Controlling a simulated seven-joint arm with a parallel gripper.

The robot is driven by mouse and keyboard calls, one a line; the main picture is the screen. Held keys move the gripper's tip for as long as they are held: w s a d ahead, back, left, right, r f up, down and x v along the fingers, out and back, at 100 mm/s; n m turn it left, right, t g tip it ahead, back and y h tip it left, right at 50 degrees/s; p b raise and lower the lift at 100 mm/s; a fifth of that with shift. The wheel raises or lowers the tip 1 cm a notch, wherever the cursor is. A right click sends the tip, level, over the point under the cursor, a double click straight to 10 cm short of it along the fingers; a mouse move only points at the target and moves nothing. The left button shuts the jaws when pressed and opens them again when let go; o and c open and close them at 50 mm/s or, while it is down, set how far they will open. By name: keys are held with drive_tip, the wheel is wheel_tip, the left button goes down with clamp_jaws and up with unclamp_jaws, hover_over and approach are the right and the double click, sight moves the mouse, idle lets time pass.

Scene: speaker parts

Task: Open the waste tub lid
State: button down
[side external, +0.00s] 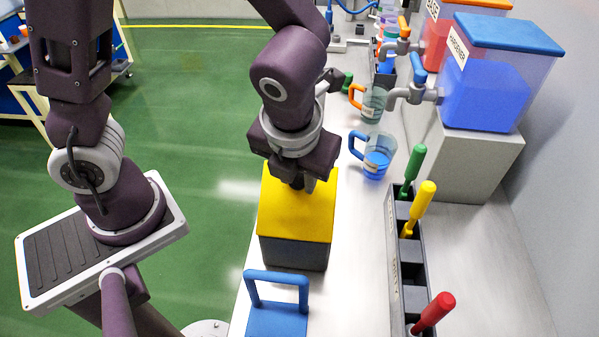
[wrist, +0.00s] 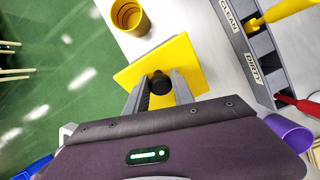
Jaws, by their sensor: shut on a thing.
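The waste tub (side external: 293,250) is a dark grey box on the bench, with a yellow lid (side external: 300,222) on top of it. The lid also shows in the wrist view (wrist: 190,62), with a round black knob (wrist: 160,80) at its middle. My gripper (side external: 301,184) is over the lid, pointing down. In the wrist view its two fingers (wrist: 160,88) stand on either side of the knob and are closed on it. The lid looks seated on the tub, with no gap that I can see. The inside of the tub is hidden.
A blue handled object (side external: 277,318) stands in front of the tub. A rack (side external: 393,240) with green, yellow and red-handled tools is at its right. Cups (side external: 377,160) and dispensers (side external: 485,95) stand behind. A purple cup (wrist: 290,133) shows in the wrist view.

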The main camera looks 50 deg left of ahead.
drive_tip(key=shift+s+d+r+t+y, duration=0.3)
drive_tip(key=shift+s+d+t+y, duration=0.3)
drive_tip(key=shift+s+d, duration=0.2)
drive_tip(key=s+d+t+y, duration=0.2)
drive_tip(key=shift+s+d+r+t+y, duration=0.2)
drive_tip(key=shift+r+t+y, duration=0.1)
drive_tip(key=shift+r+t, duration=0.1)
drive_tip(key=shift+s+d+f+t+y, duration=0.2)
drive_tip(key=shift+s+d+t+y, duration=0.45)
drive_tip(key=shift+t+y, duration=0.1)
drive_tip(key=shift+s+d+f+t+y, duration=0.2)
drive_tip(key=shift+s+d+t+y, duration=0.4)
drive_tip(key=shift+t+y, duration=0.15)
drive_tip(key=shift+s+d+f+t+y, duration=0.2)
drive_tip(key=shift+s+d+t+y, duration=0.4)
drive_tip(key=shift+d+t+y, duration=0.15)
drive_tip(key=c, duration=1.1)
unclamp_jaws()
drive_tip(key=shift+a+r, duration=0.1)
